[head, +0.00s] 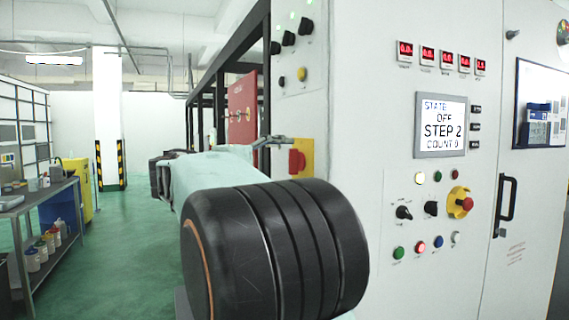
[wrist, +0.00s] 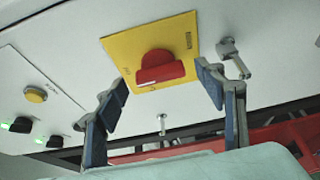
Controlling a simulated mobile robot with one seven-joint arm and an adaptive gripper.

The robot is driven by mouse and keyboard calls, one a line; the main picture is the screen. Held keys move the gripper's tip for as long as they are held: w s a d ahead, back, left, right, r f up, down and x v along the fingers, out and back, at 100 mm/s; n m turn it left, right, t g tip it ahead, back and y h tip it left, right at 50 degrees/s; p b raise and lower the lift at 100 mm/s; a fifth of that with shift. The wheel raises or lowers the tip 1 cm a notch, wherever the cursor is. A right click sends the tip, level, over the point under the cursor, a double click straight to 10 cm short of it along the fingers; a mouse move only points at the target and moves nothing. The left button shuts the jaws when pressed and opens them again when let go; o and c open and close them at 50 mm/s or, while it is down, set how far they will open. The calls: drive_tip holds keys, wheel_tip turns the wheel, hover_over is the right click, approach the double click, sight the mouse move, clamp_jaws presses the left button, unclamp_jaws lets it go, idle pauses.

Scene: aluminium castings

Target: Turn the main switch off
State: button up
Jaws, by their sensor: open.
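The main switch is a red rotary handle (head: 297,161) on a yellow plate at the edge of the grey cabinet. In the wrist view the red handle (wrist: 160,68) sits on its yellow plate (wrist: 182,34), with the handle's long side roughly across the picture. My gripper (wrist: 161,79) is open, its two fingers spread to either side of the handle, apparently without touching it. In the head view my gripper (head: 276,143) is close to the switch, partly hidden behind my arm. The plate's lettering is too small to read.
The cabinet's display (head: 441,125) reads STATE OFF, STEP 2, COUNT 0. Below it are knobs, buttons and a red emergency stop (head: 467,204). A metal latch (wrist: 232,58) stands out beside the plate. A workbench (head: 40,195) with bottles stands left; green floor lies between.

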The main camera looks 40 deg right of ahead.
drive_tip(key=shift+w+d, duration=0.15)
drive_tip(key=shift+d, duration=0.7)
drive_tip(key=shift+c, duration=0.5)
drive_tip(key=c, duration=1.1)
drive_tip(key=shift+o, duration=0.2)
